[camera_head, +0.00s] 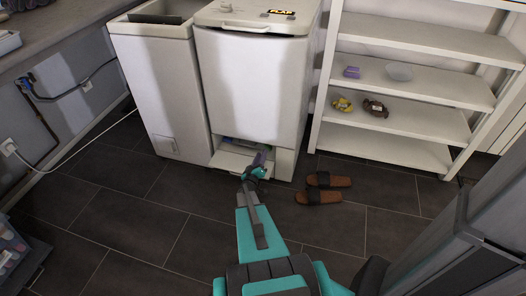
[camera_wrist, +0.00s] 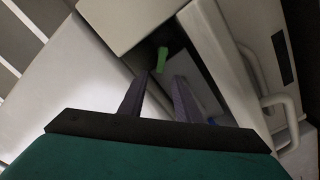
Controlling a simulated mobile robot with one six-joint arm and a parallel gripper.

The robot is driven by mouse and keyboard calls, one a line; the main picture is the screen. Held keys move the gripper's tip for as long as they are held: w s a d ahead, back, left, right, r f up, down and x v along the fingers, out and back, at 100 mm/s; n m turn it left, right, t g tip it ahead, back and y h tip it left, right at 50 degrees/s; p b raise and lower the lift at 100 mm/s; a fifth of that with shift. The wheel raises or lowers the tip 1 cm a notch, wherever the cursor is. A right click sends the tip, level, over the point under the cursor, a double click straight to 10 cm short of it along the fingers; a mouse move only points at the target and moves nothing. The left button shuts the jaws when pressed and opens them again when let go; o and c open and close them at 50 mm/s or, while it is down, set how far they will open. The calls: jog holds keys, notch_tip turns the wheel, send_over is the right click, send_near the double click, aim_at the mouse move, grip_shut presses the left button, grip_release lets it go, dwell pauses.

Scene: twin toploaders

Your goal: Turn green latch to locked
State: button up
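The green latch (camera_wrist: 162,58) shows in the wrist view as a small bright green piece in a dark recess, just beyond my fingertips. I cannot tell whether it touches them or which way it is set. My gripper (camera_wrist: 163,77) has its two grey-purple fingers apart with nothing between them. In the head view my gripper (camera_head: 258,161) is low at the front of the right toploader (camera_head: 252,85), at its open bottom compartment. The latch cannot be made out clearly there.
The compartment's white flap (camera_head: 231,162) is down near the floor. The left toploader (camera_head: 165,90) stands close beside it. Brown sandals (camera_head: 322,189) lie on the dark tiles to the right. A white shelf (camera_head: 400,120) stands behind them.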

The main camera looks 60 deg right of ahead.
jog(key=v, duration=0.7)
jog(key=shift+s+a+p, duration=0.15)
jog(key=shift+p, duration=0.25)
jog(key=shift+m, duration=0.3)
